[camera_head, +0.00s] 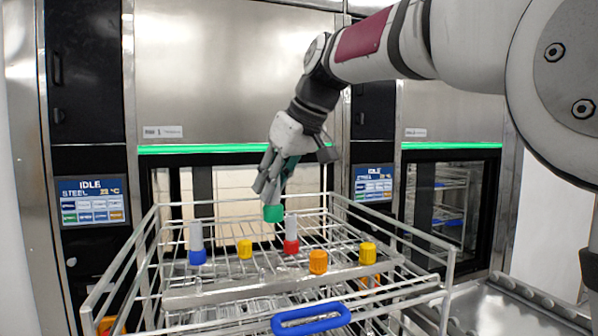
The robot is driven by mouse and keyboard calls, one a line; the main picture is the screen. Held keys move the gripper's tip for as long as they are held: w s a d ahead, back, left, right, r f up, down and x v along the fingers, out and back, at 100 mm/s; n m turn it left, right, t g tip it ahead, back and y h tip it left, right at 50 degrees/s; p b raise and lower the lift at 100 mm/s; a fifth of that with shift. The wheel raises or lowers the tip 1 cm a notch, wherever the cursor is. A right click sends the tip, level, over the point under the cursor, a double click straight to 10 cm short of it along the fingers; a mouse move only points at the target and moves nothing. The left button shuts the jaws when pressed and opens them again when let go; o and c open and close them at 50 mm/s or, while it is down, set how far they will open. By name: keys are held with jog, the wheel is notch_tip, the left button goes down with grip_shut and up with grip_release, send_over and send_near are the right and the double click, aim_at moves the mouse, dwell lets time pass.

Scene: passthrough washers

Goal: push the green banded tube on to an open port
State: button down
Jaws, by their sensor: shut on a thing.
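My gripper (270,188) points down above the wire rack and is shut on the green banded tube (273,213). The tube's green lower end shows just below the fingers; most of its body is hidden by them. The green end appears above the rack's row of fittings, apart from them. A grey tube with a blue lower band (197,243) stands upright at the left. Another grey tube with a red lower band (291,235) stands right of the held tube. Short yellow (245,249), orange (318,262) and second yellow (368,253) pieces carry no tube. Open ports cannot be told clearly.
The wire rack (120,268) has raised side rails around the fittings and a blue oval handle (311,318) at its front. Washers with screens reading IDLE (90,200) stand behind. A metal surface (520,305) lies at the right.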

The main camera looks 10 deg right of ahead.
jog(key=shift+n, duration=0.3)
jog(key=shift+s+a+f+b, duration=0.45)
jog(key=shift+s+f, duration=0.2)
jog(key=shift+f, duration=0.4)
jog(key=shift+s+a+f+b, duration=0.45)
jog(key=shift+s+f, duration=0.15)
jog(key=shift+f, duration=0.5)
jog(key=shift+s+a+f+b, duration=0.4)
jog(key=shift+s+f, duration=0.25)
jog(key=shift+f, duration=0.4)
jog(key=shift+d+f+b, duration=0.1)
jog(key=shift+f+b, duration=0.85)
jog(key=shift+f, duration=0.8)
jog(key=c, duration=1.3)
grip_release()
jog(key=v, duration=1.1)
jog(key=s+d+f+m+h, duration=0.2)
jog(key=s+d+f+m, duration=0.2)
jog(key=s+d+f, duration=0.3)
jog(key=s+d+f+m+h, duration=0.2)
jog(key=s+d+f+m, duration=0.2)
jog(key=s+d+f, duration=0.3)
jog(key=s+f, duration=0.4)
jog(key=f, duration=0.4)
jog(key=shift+s+d+m, duration=0.15)
jog(key=shift+s+m, duration=0.05)
jog(key=shift+m, duration=0.1)
